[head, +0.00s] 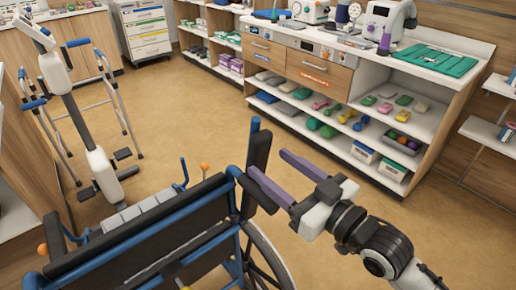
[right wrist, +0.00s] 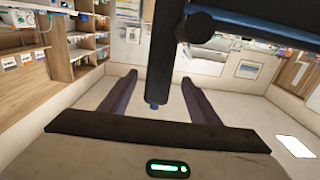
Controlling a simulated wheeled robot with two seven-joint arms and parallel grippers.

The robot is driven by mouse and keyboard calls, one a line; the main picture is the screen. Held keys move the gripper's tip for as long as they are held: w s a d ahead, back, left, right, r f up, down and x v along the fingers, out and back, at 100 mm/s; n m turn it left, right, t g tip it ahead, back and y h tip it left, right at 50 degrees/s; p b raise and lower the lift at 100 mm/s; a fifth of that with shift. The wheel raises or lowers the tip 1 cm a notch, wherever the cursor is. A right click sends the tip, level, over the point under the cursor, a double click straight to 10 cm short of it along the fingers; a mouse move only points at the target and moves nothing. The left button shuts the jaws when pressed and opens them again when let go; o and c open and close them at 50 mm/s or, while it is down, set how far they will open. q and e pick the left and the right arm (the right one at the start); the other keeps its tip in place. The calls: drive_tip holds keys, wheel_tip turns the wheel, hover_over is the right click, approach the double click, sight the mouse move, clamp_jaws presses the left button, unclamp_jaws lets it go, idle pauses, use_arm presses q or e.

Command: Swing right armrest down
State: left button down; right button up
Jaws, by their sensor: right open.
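The wheelchair (head: 140,240) has a blue frame and a black backrest, seen from behind in the head view. Its right armrest (head: 260,147) stands upright, a black pad with a blue end at the top. My right gripper (head: 268,163) is open, its two purple fingers pointing at the raised armrest from the right. My left gripper is not in view.
A shelf unit (head: 330,75) with coloured weights and devices stands behind. An exercise machine (head: 85,140) and a walking frame (head: 105,85) stand at the left. Orange knobs (head: 204,168) stick up by the wheelchair. The floor (head: 200,120) between is free.

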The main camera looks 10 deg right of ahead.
sight(263, 158)
drive_tip(key=x, duration=0.6)
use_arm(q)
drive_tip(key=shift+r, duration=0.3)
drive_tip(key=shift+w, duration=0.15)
